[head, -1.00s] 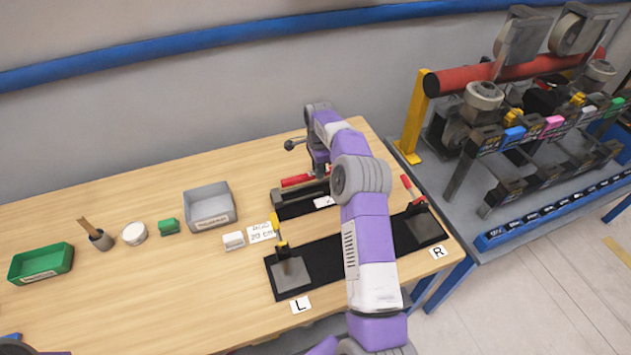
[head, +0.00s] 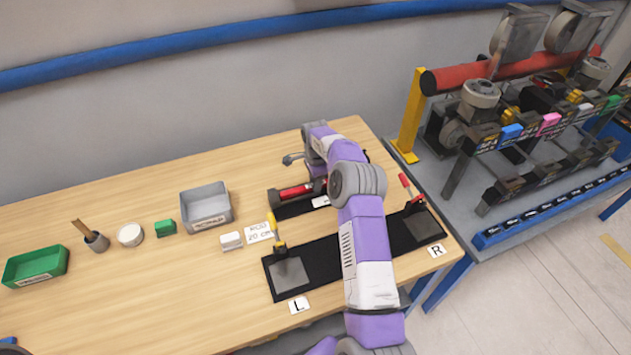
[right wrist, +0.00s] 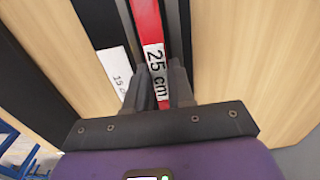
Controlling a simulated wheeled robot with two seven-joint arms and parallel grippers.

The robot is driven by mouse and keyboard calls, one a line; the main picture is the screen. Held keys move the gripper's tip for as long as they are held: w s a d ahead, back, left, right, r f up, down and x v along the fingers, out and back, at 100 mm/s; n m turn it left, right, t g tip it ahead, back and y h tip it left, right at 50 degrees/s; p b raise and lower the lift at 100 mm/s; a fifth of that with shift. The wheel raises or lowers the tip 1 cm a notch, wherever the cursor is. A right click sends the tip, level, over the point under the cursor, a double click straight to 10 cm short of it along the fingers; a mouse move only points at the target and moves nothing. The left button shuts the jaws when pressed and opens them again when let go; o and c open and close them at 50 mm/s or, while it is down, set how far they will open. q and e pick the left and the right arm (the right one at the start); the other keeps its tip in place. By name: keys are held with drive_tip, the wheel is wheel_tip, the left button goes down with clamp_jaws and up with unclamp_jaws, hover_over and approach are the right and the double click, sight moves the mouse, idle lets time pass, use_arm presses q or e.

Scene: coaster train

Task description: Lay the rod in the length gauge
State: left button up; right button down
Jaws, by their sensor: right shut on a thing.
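The red rod (head: 292,193) is over the black length gauge (head: 291,210) at the back of the table. In the right wrist view the rod (right wrist: 147,22) runs between dark rails, with a white "25 cm" label between my fingers. My right gripper (right wrist: 158,75) is shut on the rod. In the head view my right arm hides the gripper and the rod's right part. I cannot tell whether the rod touches the gauge's bed. A white "15 c…" label (right wrist: 116,70) lies beside the rail, partly cut off by the finger. My left gripper is out of view.
A black fixture (head: 322,262) with L and R cards and upright clamps lies in front. A "ROD 20 cm" card (head: 259,232), white block (head: 231,240), grey bin (head: 206,222) and green tray (head: 36,266) stand leftward. The table's front left is clear.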

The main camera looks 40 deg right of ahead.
drive_tip(key=shift+f, duration=0.2)
drive_tip(key=c, duration=1.4)
unclamp_jaws()
drive_tip(key=shift+s+a, duration=0.1)
drive_tip(key=o, duration=0.4)
drive_tip(key=shift+f, duration=0.3)
drive_tip(key=shift+r, duration=0.3)
wheel_tip(320, 180, up, 13)
drive_tip(key=shift+r+p, duration=0.1)
drive_tip(key=shift+p, duration=0.65)
